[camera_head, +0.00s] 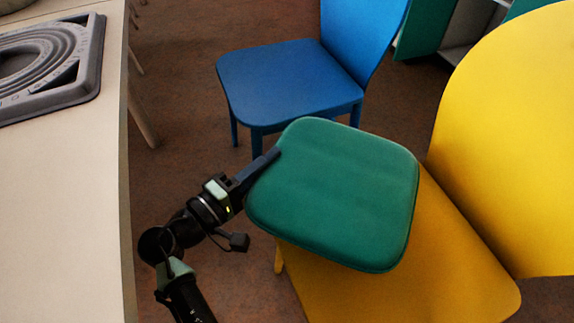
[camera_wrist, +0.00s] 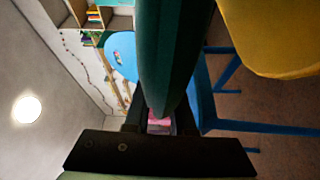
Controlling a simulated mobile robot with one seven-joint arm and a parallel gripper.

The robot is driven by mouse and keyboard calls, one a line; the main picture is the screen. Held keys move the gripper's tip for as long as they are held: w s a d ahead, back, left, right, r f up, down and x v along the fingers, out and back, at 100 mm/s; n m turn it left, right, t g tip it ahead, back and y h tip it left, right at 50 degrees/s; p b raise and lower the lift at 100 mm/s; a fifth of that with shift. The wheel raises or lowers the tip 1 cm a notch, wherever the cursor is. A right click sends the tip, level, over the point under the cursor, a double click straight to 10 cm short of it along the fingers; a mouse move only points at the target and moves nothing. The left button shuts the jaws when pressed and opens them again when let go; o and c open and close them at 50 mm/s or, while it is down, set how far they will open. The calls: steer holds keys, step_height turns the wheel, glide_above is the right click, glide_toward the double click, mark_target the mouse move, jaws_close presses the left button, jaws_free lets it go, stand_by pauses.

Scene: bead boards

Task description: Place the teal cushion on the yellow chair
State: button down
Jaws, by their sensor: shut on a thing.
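The teal cushion (camera_head: 335,195) is a rounded square pad. My gripper (camera_head: 262,165) is shut on its left edge in the head view. In the wrist view the cushion (camera_wrist: 170,50) shows edge-on between the fingers. The yellow chair (camera_head: 440,265) stands at the right, its seat partly hidden by the cushion and its tall back (camera_head: 515,140) at the right edge. The cushion overlaps the back left part of the seat in the picture and appears held above it. I cannot tell the exact gap. Part of the yellow chair (camera_wrist: 280,35) shows at the upper right of the wrist view.
A blue chair (camera_head: 290,80) stands behind the cushion. A pale table (camera_head: 60,200) with a grey ringed tray (camera_head: 90,65) runs along the left. Brown floor (camera_head: 180,100) lies open between the table and the chairs. Shelves (camera_head: 465,50) stand at the back right.

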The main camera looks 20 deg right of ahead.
step_height(320, 180, down, 9)
steer(key=b, duration=0.5)
steer(key=c, duration=0.8)
jaws_free()
steer(key=shift+o, duration=0.2)
steer(key=shift+a, duration=0.1)
steer(key=p+v, duration=0.3)
steer(key=v, duration=0.9)
steer(key=shift+p, duration=0.3)
steer(key=shift+f, duration=0.1)
